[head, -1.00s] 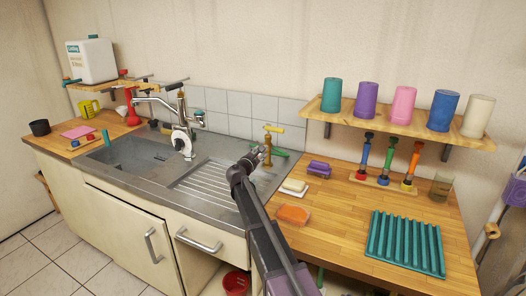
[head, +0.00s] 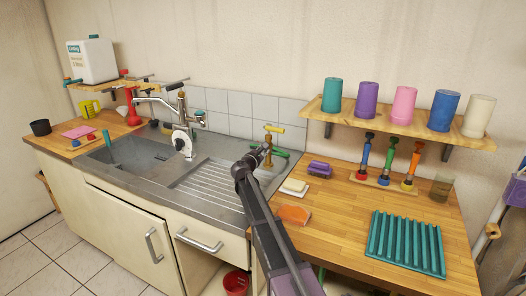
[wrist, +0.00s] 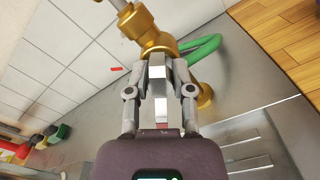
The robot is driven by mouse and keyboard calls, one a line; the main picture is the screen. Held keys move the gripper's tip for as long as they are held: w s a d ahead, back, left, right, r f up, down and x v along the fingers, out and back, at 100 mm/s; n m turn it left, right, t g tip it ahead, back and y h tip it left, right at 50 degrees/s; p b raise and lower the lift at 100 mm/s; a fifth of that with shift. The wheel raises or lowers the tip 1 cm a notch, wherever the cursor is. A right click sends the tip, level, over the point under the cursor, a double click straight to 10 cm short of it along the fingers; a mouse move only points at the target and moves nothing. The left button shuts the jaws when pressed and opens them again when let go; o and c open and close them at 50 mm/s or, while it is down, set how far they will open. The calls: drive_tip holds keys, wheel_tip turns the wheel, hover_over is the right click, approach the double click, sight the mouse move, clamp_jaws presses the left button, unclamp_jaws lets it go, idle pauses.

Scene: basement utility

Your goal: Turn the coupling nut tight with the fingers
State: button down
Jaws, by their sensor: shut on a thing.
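A brass tap (head: 268,140) with a yellow handle stands at the back right of the sink's steel top. In the wrist view its brass body (wrist: 135,22) is at the top. The brass coupling nut (wrist: 158,49) shows just beyond my fingertips, partly hidden by them. My gripper (wrist: 157,62) is shut on the coupling nut, with a finger on each side of it. In the head view my gripper (head: 262,151) is in front of the tap and hides the nut. A green hose (wrist: 203,46) bends beside the nut.
The ribbed steel drainboard (head: 205,184) lies below my arm. A white soap-like block (head: 294,187), a purple brush (head: 319,169) and an orange sponge (head: 294,215) lie on the wooden counter at right. A mixer tap (head: 183,112) stands left. The tiled wall is close behind.

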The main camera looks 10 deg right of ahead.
drive_tip(key=shift+w+m, duration=0.1)
drive_tip(key=shift+m, duration=0.3)
drive_tip(key=m, duration=0.3)
drive_tip(key=shift+m, duration=0.3)
drive_tip(key=m, duration=1.3)
drive_tip(key=shift+f, duration=0.1)
drive_tip(key=c, duration=0.7)
unclamp_jaws()
drive_tip(key=shift+c, duration=0.2)
